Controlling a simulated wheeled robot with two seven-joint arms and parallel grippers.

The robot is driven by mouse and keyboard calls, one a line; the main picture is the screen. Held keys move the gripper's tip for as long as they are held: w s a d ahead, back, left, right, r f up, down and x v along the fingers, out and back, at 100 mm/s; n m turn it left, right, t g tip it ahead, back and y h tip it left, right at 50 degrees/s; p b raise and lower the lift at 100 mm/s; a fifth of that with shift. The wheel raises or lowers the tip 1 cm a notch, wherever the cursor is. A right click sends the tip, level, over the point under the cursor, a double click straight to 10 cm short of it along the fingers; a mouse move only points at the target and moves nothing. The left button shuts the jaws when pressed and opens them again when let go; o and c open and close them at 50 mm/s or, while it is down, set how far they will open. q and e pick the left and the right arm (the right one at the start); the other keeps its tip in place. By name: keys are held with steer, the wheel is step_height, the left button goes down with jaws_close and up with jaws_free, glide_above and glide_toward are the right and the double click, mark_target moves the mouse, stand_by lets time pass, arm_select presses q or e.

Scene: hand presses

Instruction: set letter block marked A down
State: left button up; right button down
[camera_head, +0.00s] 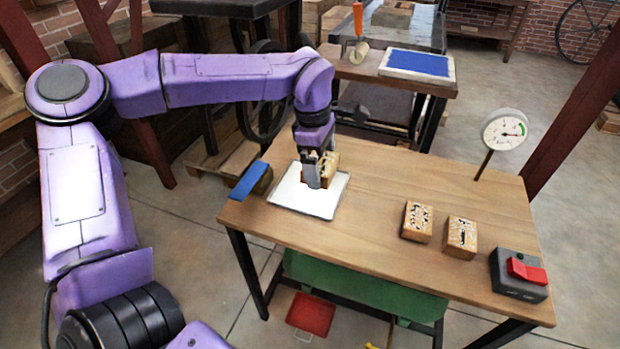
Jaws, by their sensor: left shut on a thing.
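My left gripper (318,172) points down over the white sheet (325,206) at the left part of the wooden table. It is shut on a wooden letter block (329,164), which is partly hidden behind the fingers; its letter cannot be read. I cannot tell whether the block touches the sheet. Two more wooden letter blocks, one on the left (417,221) and one on the right (461,237), lie face up on the table to the right, with dark carved marks. My right gripper is not in view.
The wooden table (385,185) is clear between the sheet and the loose blocks. A blue-topped tool (249,180) lies at its left edge. A box with a red switch (527,270) is at the right front, and a dial gauge (503,130) stands at the back right.

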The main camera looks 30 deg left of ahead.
arm_select(q)
steer(key=a+f, duration=0.1)
steer(key=w+a+f, duration=0.1)
steer(key=f, duration=0.1)
steer(key=w+a+f, duration=0.1)
steer(key=a+f, duration=0.1)
steer(key=shift+w+f, duration=0.15)
steer(key=shift+w, duration=0.1)
steer(key=f, duration=0.4)
steer(key=shift+w+a, duration=0.2)
steer(key=shift+a, duration=0.15)
steer(key=o, duration=0.7)
steer(key=shift+f, duration=0.1)
steer(key=shift+o, duration=0.2)
step_height(320, 180, up, 12)
steer(key=a, duration=0.1)
steer(key=shift+s+a+p, duration=0.25)
steer(key=shift+a+p, duration=0.1)
